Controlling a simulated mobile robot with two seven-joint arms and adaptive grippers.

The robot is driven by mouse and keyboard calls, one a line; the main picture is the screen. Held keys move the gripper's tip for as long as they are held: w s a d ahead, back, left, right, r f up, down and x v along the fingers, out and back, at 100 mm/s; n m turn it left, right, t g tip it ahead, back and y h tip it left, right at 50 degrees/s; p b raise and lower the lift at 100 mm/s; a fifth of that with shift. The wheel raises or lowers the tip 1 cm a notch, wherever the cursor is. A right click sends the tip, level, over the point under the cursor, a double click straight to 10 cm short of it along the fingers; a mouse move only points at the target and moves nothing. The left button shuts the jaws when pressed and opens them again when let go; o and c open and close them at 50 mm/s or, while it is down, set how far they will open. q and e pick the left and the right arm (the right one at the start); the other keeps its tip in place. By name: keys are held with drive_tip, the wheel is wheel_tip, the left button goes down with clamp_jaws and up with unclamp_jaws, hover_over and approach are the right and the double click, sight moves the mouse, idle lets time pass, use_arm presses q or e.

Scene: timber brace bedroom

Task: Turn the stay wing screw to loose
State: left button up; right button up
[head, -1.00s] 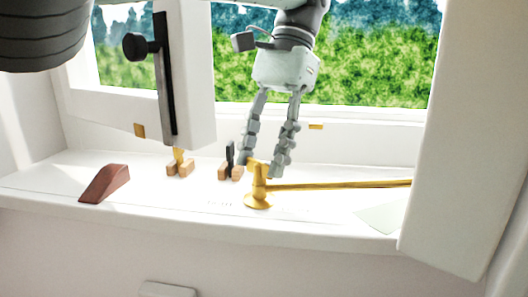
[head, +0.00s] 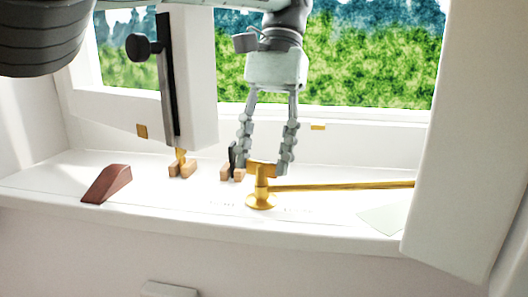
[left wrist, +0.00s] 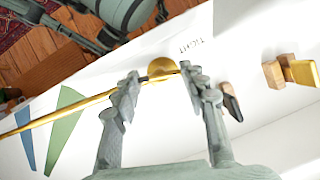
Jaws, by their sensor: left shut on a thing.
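The brass stay wing screw (head: 262,169) stands on a round brass base on the white window sill. A long brass stay bar (head: 340,185) runs from it to the right. My left gripper (head: 265,168) reaches down from above, its fingers on either side of the wing, and is shut on it. In the left wrist view, the fingertips (left wrist: 161,80) flank the screw, with the round brass part (left wrist: 162,67) showing between them. The wing itself is partly hidden there by the fingers. My right gripper is in neither view.
A red-brown wedge (head: 107,184) lies at the left of the sill. Small wooden blocks with a brass piece (head: 182,168) and a dark piece (head: 232,160) stand left of the screw. The white casement (head: 465,130) rises at right. Lettering reading "TIGHT" (left wrist: 188,46) marks the sill.

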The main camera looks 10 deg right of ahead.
use_arm(q)
drive_tip(key=o, duration=1.2)
drive_tip(key=shift+c, duration=0.2)
